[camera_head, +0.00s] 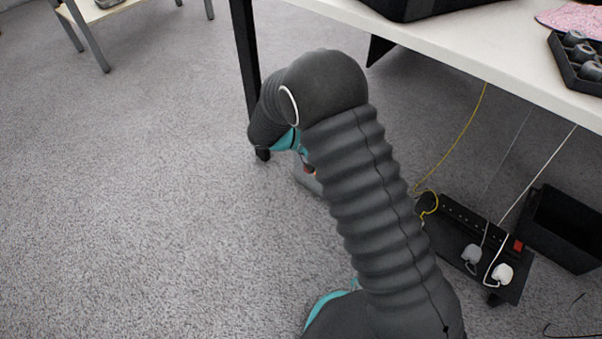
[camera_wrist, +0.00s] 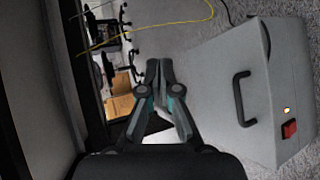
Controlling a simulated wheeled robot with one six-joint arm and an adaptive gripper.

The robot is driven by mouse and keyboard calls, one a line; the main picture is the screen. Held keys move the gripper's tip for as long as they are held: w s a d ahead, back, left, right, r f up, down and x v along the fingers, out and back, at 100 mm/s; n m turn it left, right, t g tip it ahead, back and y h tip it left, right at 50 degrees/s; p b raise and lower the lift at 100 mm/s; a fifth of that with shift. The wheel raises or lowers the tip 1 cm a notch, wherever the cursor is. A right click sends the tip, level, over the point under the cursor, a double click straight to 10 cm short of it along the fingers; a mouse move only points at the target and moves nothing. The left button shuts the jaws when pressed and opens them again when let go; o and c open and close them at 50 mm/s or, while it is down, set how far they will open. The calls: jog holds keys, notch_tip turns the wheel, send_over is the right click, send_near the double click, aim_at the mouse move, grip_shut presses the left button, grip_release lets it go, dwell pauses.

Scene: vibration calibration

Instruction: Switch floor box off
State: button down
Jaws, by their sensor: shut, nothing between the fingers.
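The floor box (camera_wrist: 225,90) is a light grey case on the carpet in the wrist view's right half, with a black handle (camera_wrist: 240,98). A red switch (camera_wrist: 289,129) sits near its lower right edge, beside a glowing amber lamp (camera_wrist: 287,110). My gripper (camera_wrist: 159,66) is shut and empty, in the picture to the left of the handle and well apart from the switch. In the head view my arm hides the gripper and most of a grey thing on the floor (camera_head: 309,183), probably the same box.
A white table (camera_head: 480,50) stands above at right, with a black leg (camera_head: 246,70). Under it are a black power strip (camera_head: 455,222) with plugs, a black bin (camera_head: 565,228) and a hanging yellow cable (camera_head: 463,133). The carpet at left (camera_head: 130,200) is clear.

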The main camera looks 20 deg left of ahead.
jog(key=s+a+f+n+t+y, duration=0.2)
jog(key=a+f+t, duration=0.4)
jog(key=a+f, duration=0.3)
jog(key=s+a+f+n+t+y+p, duration=0.1)
jog(key=s+a+f+n+t+y, duration=0.2)
jog(key=a+f, duration=0.6)
jog(key=s+f+n+t, duration=0.2)
jog(key=s+f+t, duration=0.1)
jog(key=f, duration=0.3)
jog(key=shift+s+f, duration=0.4)
jog(key=shift+s, duration=0.15)
jog(key=x, duration=1.4)
